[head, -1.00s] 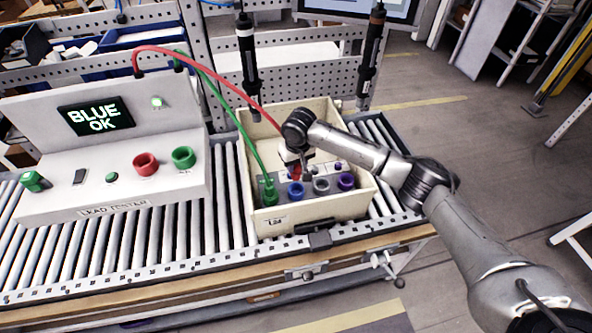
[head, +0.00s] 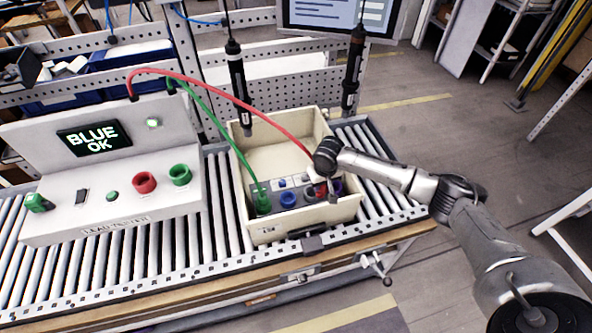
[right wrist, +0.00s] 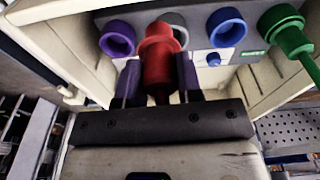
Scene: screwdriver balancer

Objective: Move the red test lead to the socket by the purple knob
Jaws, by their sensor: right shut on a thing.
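My right gripper (head: 324,186) is shut on the red plug of the red test lead (head: 240,101). In the right wrist view the red plug (right wrist: 160,58) sits between the dark fingers, over the panel. It is between the purple socket ring (right wrist: 117,38) and the mostly hidden grey socket (right wrist: 180,24). I cannot tell whether the plug touches the panel. In the head view the purple ring (head: 338,184) is partly hidden by my gripper. A small blue knob (right wrist: 213,59) is near the blue socket (right wrist: 228,27); a small purple knob cannot be made out. My left gripper is out of view.
The cream bin (head: 262,237) stands on the roller conveyor around the panel. The green lead's plug (head: 263,201) is at the panel's left end. The lead tester (head: 110,190) is left, its screen reading "BLUE OK". Two screwdrivers (head: 238,80) (head: 352,72) hang behind the bin.

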